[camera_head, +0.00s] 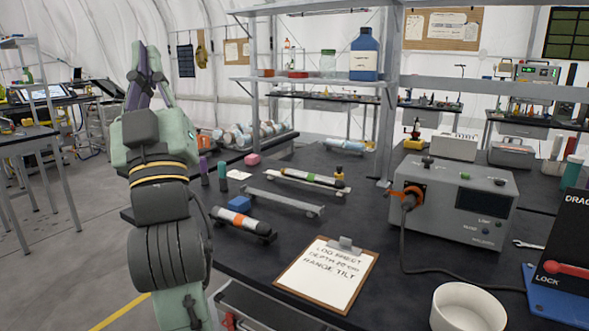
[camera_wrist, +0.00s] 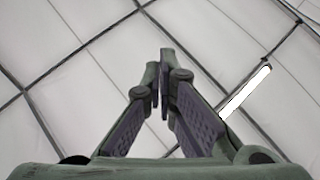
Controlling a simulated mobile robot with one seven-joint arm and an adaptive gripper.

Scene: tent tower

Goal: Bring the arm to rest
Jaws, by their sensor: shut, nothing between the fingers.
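My gripper (camera_head: 143,50) points up in the head view, at the left, beside the black worktable (camera_head: 375,205). My arm rises from the bottom of that view, clear of the things on the table. In the wrist view my gripper (camera_wrist: 165,62) has its green fingertips together with nothing between them. Behind it are only the white tent roof (camera_wrist: 70,80) and a bright strip light (camera_wrist: 245,92).
A clipboard (camera_head: 325,278) lies at the table's front edge. A grey instrument box (camera_head: 455,200) with a cable stands right of it. A dark cylinder with an orange band (camera_head: 240,221) lies near my arm. A white bowl (camera_head: 468,308) is at front right. Floor at left is open.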

